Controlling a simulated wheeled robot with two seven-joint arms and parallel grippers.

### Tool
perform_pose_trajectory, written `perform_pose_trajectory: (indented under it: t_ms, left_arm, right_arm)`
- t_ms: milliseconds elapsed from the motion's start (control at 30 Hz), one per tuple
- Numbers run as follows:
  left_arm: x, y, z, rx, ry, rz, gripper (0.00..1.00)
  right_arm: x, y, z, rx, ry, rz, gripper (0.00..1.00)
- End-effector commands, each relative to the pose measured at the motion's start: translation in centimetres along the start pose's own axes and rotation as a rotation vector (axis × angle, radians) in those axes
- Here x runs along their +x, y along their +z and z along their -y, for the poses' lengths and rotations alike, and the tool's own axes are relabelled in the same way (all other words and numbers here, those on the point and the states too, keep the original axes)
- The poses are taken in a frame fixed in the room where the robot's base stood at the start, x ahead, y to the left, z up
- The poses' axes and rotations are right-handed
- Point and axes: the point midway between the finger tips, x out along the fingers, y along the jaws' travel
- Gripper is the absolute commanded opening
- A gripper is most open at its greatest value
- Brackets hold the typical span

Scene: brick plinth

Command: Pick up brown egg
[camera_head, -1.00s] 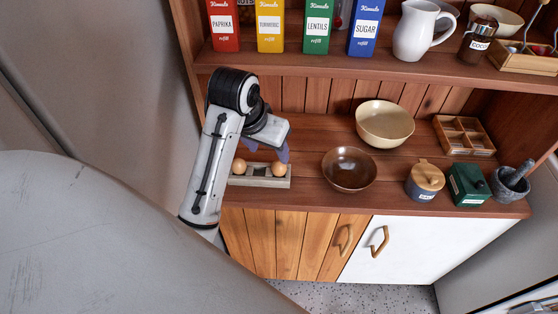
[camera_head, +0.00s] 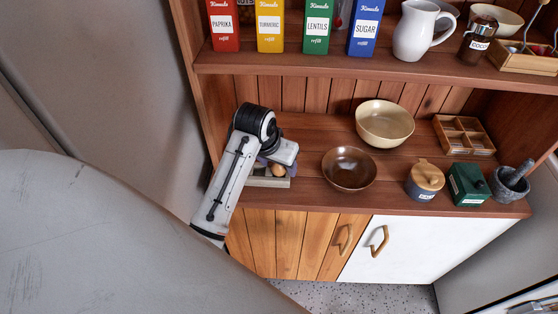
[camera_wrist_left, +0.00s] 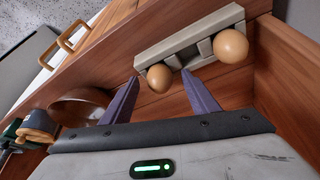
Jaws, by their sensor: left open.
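A brown egg (camera_head: 279,170) sits at the right end of a pale grey egg holder (camera_head: 272,183) on the wooden counter. In the left wrist view the same egg (camera_wrist_left: 160,78) appears between the two purple fingertips. A second brown egg (camera_wrist_left: 230,46) sits at the other end of the holder (camera_wrist_left: 187,40); my arm hides it in the head view. My left gripper (camera_wrist_left: 160,74) is open and empty, close to the nearer egg. I cannot tell whether a finger touches it. My right gripper is not in view.
A dark brown bowl (camera_head: 349,170) stands right of the holder, with a cream bowl (camera_head: 384,124) behind it. A blue jar (camera_head: 425,181), green box (camera_head: 468,185) and mortar (camera_head: 510,184) stand further right. A shelf (camera_head: 380,66) with cartons overhangs the counter.

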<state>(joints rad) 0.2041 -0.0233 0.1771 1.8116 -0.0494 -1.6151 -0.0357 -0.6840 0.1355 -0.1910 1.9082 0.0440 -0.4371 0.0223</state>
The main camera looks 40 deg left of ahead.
Motion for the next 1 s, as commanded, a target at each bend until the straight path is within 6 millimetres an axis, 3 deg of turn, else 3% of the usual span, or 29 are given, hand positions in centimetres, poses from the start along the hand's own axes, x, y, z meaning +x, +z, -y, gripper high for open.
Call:
perform_pose_trajectory:
  t_ms: [67, 233, 733, 1000]
  left_arm:
    - [0.0, 0.0, 0.0, 0.0, 0.0, 0.0, 0.53]
    - [0.0, 0.0, 0.0, 0.0, 0.0, 0.0, 0.25]
    - [-0.6, -0.4, -0.3, 0.0, 0.0, -0.002, 0.25]
    - [-4.1, -2.0, -0.4, -0.001, 0.0, -0.006, 0.25]
  right_arm:
    - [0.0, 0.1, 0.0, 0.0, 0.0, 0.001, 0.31]
    - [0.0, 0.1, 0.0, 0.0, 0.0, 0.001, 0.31]
    - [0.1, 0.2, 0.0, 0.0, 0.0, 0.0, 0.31]
    - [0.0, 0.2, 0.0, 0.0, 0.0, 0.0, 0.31]
